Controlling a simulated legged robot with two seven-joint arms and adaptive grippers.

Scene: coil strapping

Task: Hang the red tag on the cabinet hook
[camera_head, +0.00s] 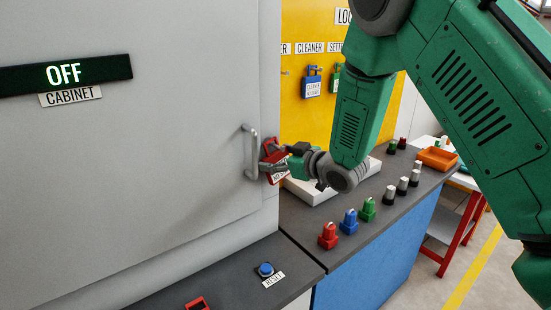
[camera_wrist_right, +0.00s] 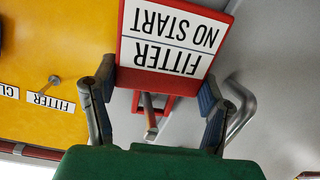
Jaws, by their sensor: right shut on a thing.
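The red tag (camera_wrist_right: 170,45) has a white face reading FITTER NO START, upside down in the right wrist view. In the head view the red tag (camera_head: 271,147) is small and partly covered, beside the cabinet handle (camera_head: 250,152). My right gripper (camera_wrist_right: 158,78) is shut on it, one finger at each side; the gripper (camera_head: 278,163) also shows in the head view. A metal peg, seemingly the cabinet hook (camera_wrist_right: 150,118), shows within the tag's red loop (camera_wrist_right: 137,103). I cannot tell whether it passes through. My left gripper is out of view.
The grey cabinet (camera_head: 130,170) shows an OFF display (camera_head: 64,74). An orange tray (camera_head: 437,158) is farther right.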

